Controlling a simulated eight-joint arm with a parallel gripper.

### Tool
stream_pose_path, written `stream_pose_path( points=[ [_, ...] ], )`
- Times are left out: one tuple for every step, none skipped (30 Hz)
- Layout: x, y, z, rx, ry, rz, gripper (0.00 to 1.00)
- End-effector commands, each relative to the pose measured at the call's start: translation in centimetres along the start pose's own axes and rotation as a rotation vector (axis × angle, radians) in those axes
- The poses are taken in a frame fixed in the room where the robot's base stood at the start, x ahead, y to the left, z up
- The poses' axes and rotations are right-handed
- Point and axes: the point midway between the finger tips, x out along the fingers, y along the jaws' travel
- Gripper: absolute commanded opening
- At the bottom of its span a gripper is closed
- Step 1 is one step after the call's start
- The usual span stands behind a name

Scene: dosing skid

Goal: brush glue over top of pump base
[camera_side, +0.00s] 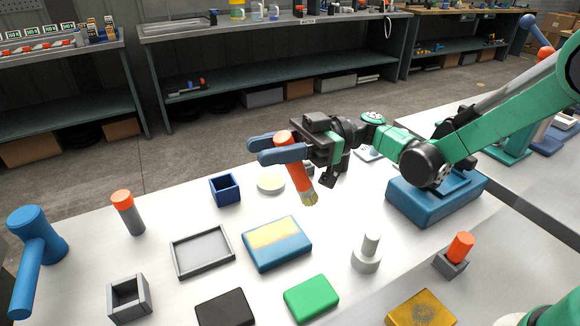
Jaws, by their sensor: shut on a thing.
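My gripper (262,151), with blue fingers, is shut on an orange-handled brush (298,173) above the table. The brush tilts, its tan bristles pointing down and to the right. A blue slab (290,254), which looks like the pump base, lies below the brush. A pale yellow layer covers part of its top, mostly the far half, with blue bare at the near side. The bristles appear above and beyond the slab's far right corner, apart from it. A round dish of cream-coloured stuff (271,181), perhaps the glue, stands behind the brush.
A grey tray (203,252), a blue open box (225,189) and an orange-topped cylinder (127,212) stand left. Black (225,308) and green (311,298) blocks lie in front. A grey stepped post (367,254) and an orange peg in a holder (455,256) stand right.

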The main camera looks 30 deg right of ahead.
Motion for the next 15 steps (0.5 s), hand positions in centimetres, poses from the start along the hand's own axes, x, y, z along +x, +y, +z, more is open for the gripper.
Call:
stream_pose_path(
  points=[
    [-0.02,-0.01,0.27,0.0,0.0,0.0,0.0],
    [-0.03,-0.01,0.38,0.0,0.0,0.0,0.0],
    [-0.04,-0.01,0.48,0.0,0.0,0.0,0.0],
    [-0.05,-0.01,0.52,0.0,0.0,0.0,0.0],
    [-0.05,-0.01,0.55,0.0,0.0,0.0,0.0],
    [-0.05,-0.01,0.55,0.0,0.0,0.0,0.0],
    [-0.05,-0.02,0.55,0.0,0.0,0.0,0.0],
    [-0.05,-0.02,0.55,0.0,0.0,0.0,0.0],
    [-0.05,-0.02,0.54,0.0,0.0,0.0,0.0],
    [-0.05,-0.01,0.54,0.0,0.0,0.0,0.0],
    [-0.05,-0.02,0.53,0.0,0.0,0.0,0.0],
    [-0.04,-0.02,0.44,0.0,0.0,0.0,0.0],
    [-0.02,-0.02,0.28,0.0,0.0,0.0,0.0],
    [0.0,-0.04,0.07,0.0,0.0,0.0,0.0],
    [0.03,-0.04,-0.19,0.0,0.0,-0.001,0.0]
  ],
)
